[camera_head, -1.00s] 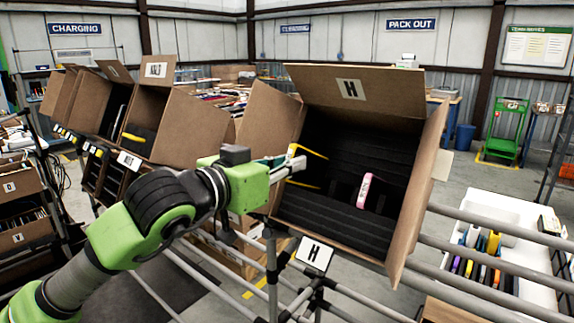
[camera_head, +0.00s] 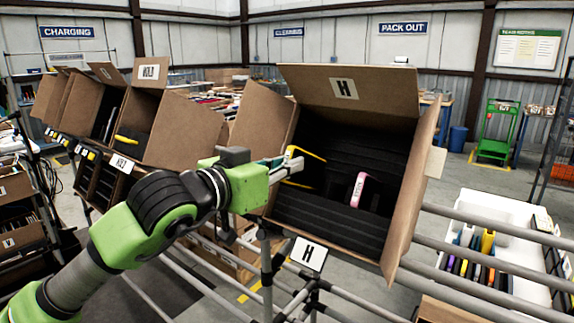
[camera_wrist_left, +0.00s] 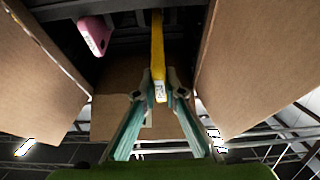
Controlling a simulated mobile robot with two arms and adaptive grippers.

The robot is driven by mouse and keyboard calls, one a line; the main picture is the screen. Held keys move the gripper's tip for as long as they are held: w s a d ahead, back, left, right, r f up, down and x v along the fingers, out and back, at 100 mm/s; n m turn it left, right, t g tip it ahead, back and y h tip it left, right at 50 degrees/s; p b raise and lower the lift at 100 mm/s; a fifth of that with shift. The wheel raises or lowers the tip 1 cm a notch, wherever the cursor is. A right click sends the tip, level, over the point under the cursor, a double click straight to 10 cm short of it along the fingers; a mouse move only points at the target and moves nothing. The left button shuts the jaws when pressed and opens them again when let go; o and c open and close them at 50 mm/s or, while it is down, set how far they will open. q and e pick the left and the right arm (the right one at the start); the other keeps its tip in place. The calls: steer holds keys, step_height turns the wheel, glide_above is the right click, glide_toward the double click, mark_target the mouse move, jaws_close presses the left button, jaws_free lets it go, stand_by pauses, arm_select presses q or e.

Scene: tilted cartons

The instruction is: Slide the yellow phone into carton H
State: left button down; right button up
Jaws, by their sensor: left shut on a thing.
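Carton H (camera_head: 344,88) is a tilted brown box with an open front, raised flaps and black ribbed lining. My left gripper (camera_head: 288,162) is at the left side of its opening, shut on the yellow phone (camera_head: 308,153). The phone's yellow edges show at the gripper and reach into the carton; its dark middle blends with the lining. In the left wrist view my gripper (camera_wrist_left: 158,90) pinches the near end of the yellow phone (camera_wrist_left: 157,45), which points into the dark interior. I cannot tell whether it touches a slot. My right gripper is out of view.
A pink phone (camera_head: 358,190) stands inside carton H, right of the yellow one; it also shows in the left wrist view (camera_wrist_left: 95,34). The carton's side flaps bound the opening. Metal rails (camera_head: 490,248) and a white bin (camera_head: 520,215) with several phones are at right.

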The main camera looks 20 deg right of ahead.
mark_target(303, 173)
arm_select(q)
steer(key=shift+d, duration=0.1)
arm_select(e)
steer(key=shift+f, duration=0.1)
arm_select(q)
steer(key=shift+w+d+f+b, duration=0.6)
steer(key=shift+w+d, duration=0.1)
steer(key=shift+d, duration=0.15)
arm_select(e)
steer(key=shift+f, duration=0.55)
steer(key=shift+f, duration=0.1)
arm_select(q)
steer(key=shift+w+d+f+b, duration=0.45)
steer(key=shift+f+b, duration=0.1)
steer(key=shift+b, duration=0.2)
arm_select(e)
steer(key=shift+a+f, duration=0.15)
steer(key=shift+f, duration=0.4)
arm_select(q)
steer(key=shift+f, duration=0.1)
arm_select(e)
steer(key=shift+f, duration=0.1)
